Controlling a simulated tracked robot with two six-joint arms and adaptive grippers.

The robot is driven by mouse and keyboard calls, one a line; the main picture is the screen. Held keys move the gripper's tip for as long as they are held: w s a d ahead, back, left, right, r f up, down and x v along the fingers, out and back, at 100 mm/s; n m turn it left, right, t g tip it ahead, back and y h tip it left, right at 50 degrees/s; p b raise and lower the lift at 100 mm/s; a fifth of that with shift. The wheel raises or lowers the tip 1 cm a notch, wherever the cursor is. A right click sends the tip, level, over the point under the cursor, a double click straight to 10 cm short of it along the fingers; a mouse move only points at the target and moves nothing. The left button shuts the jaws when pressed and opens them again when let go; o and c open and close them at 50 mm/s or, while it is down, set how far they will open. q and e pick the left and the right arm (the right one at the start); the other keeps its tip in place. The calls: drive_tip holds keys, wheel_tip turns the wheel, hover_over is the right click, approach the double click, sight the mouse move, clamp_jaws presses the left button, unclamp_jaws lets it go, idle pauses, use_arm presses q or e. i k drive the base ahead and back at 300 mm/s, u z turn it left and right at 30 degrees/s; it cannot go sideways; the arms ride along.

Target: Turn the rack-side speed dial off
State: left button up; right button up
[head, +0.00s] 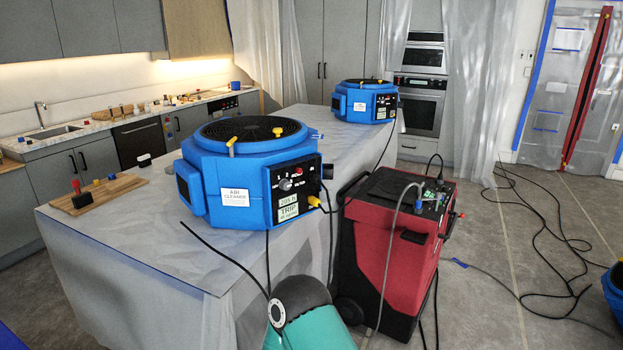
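A large blue air cleaner (225,190) stands on the near part of the covered island. I cannot tell the dial's setting. A second blue air cleaner (362,104) stands at the far end, with a black panel too small to read in detail. I cannot tell which unit is the rack-side one. Neither gripper is in view; only a teal and dark arm link, apparently mine, shows at the bottom centre.
A red and black wheeled machine (392,240) stands right of the island (150,255), close to the near air cleaner. A wooden board (98,193) with small items lies at the island's left. Black cables (555,255) cross the floor at right. Another blue unit (614,290) shows at the right edge.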

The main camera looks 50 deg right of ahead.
sight(283, 184)
drive_tip(key=z, duration=0.45)
drive_tip(key=i, duration=1.1)
drive_tip(key=z, duration=0.75)
drive_tip(key=k, duration=0.65)
drive_tip(key=z, duration=0.25)
drive_tip(key=i, duration=0.75)
drive_tip(key=u, duration=0.15)
